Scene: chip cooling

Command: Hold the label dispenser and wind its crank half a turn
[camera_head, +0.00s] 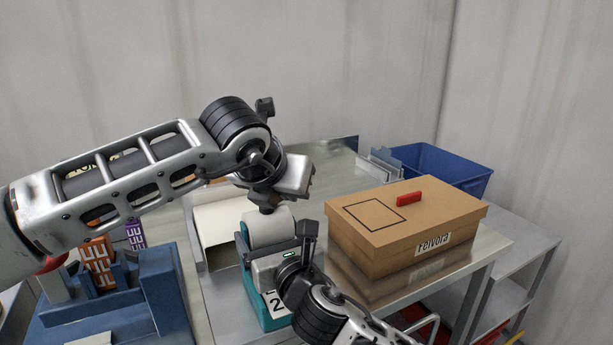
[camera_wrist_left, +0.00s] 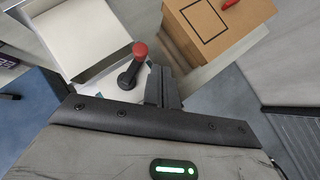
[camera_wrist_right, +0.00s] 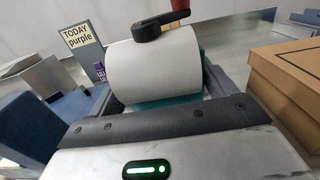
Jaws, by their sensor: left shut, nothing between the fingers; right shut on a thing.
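The label dispenser (camera_head: 262,318) has a teal base and a white roll (camera_head: 270,226); its roll fills the middle of the right wrist view (camera_wrist_right: 155,70). A black crank arm (camera_wrist_right: 160,26) with a red knob (camera_wrist_right: 180,5) sits on top of the roll. My right gripper (camera_head: 300,238) is shut on the dispenser at its near right side; the grip itself is partly hidden. My left gripper (camera_head: 268,204) is shut and empty just above the roll. In the left wrist view its fingers (camera_wrist_left: 163,86) are beside the crank's red knob (camera_wrist_left: 140,48); I cannot tell whether they touch.
A cardboard box (camera_head: 380,258) with a red handle stands right of the dispenser. A blue bin (camera_head: 445,168) is behind it. A blue rack (camera_head: 160,285) holding orange and purple pieces is at the left. A "TODAY purple" sign (camera_wrist_right: 82,42) stands behind.

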